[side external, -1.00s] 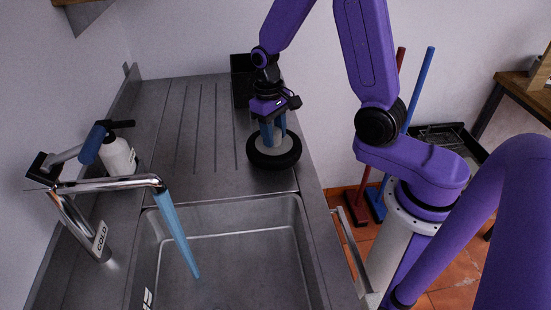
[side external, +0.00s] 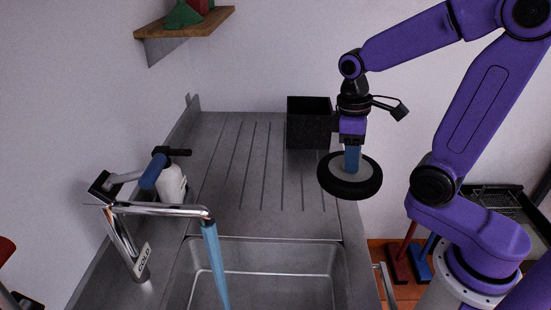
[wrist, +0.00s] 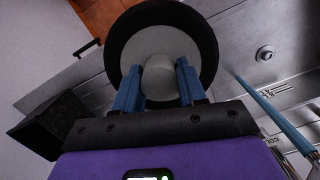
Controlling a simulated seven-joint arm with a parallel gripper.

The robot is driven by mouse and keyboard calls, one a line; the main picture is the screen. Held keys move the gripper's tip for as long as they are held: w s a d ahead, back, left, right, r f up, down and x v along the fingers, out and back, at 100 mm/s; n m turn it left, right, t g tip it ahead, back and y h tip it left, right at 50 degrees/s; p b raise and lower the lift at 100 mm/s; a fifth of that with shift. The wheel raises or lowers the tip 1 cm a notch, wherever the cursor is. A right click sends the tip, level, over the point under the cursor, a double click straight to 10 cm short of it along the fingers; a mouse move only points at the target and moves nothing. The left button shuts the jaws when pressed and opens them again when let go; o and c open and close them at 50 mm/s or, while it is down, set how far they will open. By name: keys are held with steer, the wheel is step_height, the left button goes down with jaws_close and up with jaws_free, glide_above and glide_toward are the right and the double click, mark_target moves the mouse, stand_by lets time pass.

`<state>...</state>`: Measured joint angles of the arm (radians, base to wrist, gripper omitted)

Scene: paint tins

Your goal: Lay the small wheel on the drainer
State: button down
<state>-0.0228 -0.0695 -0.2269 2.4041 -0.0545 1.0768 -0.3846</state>
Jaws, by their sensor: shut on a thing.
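The small wheel (side external: 350,190) has a black tyre, a pale grey face and a round hub. My gripper (side external: 352,160) is shut on its hub from above. In the wrist view the two blue fingers stand on either side of the hub of the wheel (wrist: 118,38). The wheel appears slightly tilted, and across the right edge of the grooved steel drainer (side external: 262,170) in the side view. It seems to be off the surface, but the gap is hard to judge.
A black open box (side external: 309,125) stands at the drainer's back right, close to my gripper. The sink basin (side external: 270,262) is in front. A tap (side external: 160,208) with a blue stream and a white bottle (side external: 172,183) are at left. The drainer's middle is clear.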

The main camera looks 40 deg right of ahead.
steer(key=shift+w+a+f, duration=0.1)
steer(key=shift+w+f, duration=3.1)
steer(key=shift+w, duration=0.25)
steer(key=shift+w+a+f, duration=0.1)
steer(key=shift+w+f, duration=3.05)
steer(key=shift+w, duration=0.3)
steer(key=shift+f, duration=0.2)
steer(key=c, duration=0.6)
jaws_free()
steer(key=shift+c, duration=0.2)
